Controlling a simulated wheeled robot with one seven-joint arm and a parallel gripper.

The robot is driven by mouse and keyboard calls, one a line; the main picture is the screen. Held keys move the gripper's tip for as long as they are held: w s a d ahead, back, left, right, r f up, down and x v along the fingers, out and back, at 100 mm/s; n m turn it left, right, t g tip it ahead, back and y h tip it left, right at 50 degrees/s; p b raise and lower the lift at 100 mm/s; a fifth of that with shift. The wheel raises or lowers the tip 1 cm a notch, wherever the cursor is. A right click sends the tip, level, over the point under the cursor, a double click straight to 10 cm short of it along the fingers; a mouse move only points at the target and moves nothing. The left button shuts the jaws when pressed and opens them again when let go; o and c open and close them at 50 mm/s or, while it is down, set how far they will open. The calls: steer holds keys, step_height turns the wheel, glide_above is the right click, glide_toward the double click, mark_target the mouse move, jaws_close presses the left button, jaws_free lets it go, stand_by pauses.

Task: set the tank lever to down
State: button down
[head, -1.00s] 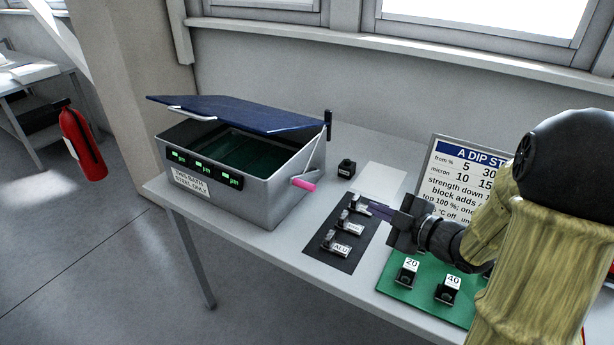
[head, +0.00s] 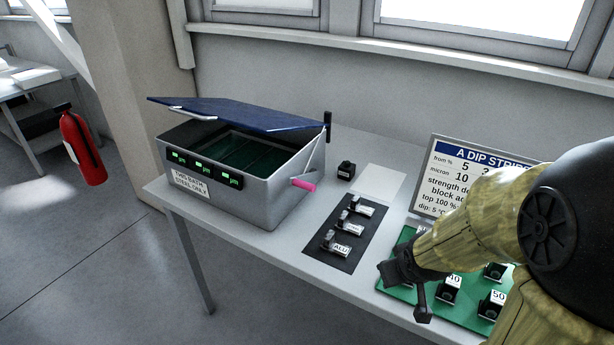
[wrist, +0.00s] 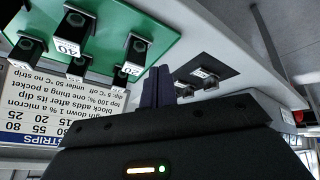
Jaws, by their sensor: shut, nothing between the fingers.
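The tank (head: 255,195) is a grey metal box on the bench with a blue lid (head: 240,113) propped partly open. A pink-gripped lever (head: 303,184) sticks out to the right, low on its right side. A dark upright piece (head: 328,121) stands at the tank's back right corner; I cannot tell whether it belongs to the lever. My gripper (head: 402,268) is right of and nearer than the tank, over the green board's left edge, well apart from the lever. Its dark fingers (wrist: 158,85) are shut and empty in the wrist view, where neither tank nor lever can be made out clearly.
A black mat (head: 322,252) with several labelled parts lies between tank and gripper. The green board (head: 393,291) holds several numbered black blocks. A sign (head: 440,172) stands behind it. A small black block (head: 346,170) and a pale sheet (head: 380,183) lie behind the mat.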

steer(key=s+a+f+m+g+b, duration=0.3)
steer(key=s+f+b, duration=0.4)
steer(key=f, duration=0.2)
steer(key=shift+y, duration=0.3)
steer(key=shift+f, duration=0.1)
